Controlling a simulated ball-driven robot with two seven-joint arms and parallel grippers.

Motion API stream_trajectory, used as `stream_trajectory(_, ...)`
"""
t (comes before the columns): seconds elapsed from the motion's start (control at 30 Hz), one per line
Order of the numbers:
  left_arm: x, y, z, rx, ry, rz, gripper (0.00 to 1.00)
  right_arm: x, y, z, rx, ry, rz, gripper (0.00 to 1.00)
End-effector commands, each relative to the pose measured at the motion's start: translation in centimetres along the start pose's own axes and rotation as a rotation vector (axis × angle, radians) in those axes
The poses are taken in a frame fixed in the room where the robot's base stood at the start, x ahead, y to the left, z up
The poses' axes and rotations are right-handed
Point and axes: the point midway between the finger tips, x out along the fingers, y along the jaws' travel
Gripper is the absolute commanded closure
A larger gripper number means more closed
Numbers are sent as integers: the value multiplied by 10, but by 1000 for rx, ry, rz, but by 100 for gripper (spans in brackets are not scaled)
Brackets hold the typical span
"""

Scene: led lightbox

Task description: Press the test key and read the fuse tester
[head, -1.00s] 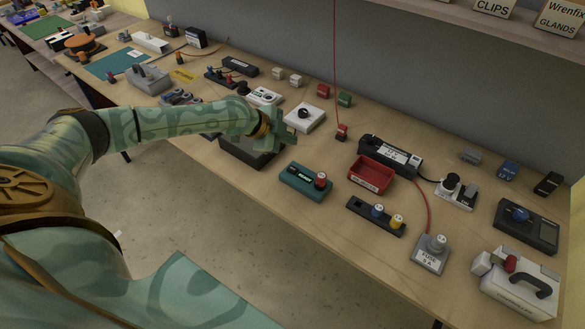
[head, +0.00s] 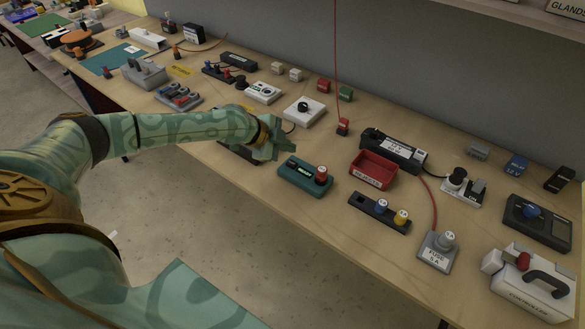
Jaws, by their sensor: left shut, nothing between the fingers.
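A teal box (head: 299,180), which looks like the fuse tester, sits near the front edge of the bench. It has a small dark display (head: 299,168) with pale lettering too small to read surely. A red plug-like piece with a pale top (head: 321,174) stands at its right end. My left gripper (head: 279,149) is shut and empty, just behind and left of the teal box, seemingly above the bench. I cannot tell whether it touches anything. No test key can be made out clearly; the hand may hide part of the box's far side. My right gripper is not in view.
A dark box (head: 238,154) is partly hidden under my left forearm. A red cord hangs to a small red piece (head: 343,127).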

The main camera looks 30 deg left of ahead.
Motion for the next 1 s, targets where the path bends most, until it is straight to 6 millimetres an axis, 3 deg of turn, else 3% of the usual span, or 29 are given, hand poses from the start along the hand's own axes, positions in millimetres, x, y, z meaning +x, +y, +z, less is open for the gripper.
stream_trajectory(0.03,9,7,7,0,-1,2,100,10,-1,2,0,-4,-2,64)
stream_trajectory(0.2,19,14,14,0,0,0,100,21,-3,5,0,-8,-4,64)
stream_trajectory(1.0,20,14,14,1,1,-1,100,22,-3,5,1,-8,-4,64)
